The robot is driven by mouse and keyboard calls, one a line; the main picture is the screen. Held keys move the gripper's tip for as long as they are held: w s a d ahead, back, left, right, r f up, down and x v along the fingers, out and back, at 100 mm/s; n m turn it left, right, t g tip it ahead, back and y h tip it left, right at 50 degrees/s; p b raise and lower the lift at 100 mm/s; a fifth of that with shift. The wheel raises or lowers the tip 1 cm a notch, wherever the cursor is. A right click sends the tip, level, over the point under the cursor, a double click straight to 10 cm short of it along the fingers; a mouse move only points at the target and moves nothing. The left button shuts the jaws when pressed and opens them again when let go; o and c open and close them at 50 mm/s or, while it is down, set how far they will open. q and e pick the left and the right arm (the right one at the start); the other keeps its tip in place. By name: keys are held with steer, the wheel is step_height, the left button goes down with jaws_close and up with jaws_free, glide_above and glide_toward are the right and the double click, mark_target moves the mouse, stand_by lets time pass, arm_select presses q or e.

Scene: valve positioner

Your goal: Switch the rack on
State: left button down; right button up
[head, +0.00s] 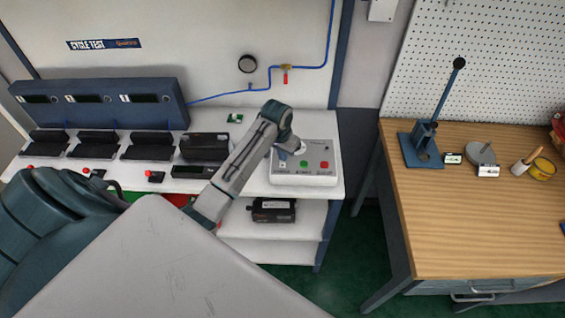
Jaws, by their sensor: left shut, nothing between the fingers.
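A light grey control box (290,180) sits at the right end of the white bench of the cycle test rack. Its top carries a green button (303,163), a red button (324,164) and small labels too small to read. My left arm reaches in over the bench. My left gripper (283,154) points down over the left part of the box and is shut and empty. It hides that part of the box top, and I cannot tell whether its tips touch it. The green button is just right of the gripper. My right gripper is out of view.
A blue housing (170,101) with several dark displays stands at the back left, with black trays before it. A black device (272,210) lies on the lower shelf. A wooden table (470,220) with a lever press (424,145) is at right, beyond a gap.

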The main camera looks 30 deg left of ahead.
arm_select(q)
steer(key=shift+f, duration=0.25)
steer(key=shift+r, duration=0.1)
steer(key=shift+r+p, duration=0.7)
steer(key=shift+r, duration=2.8)
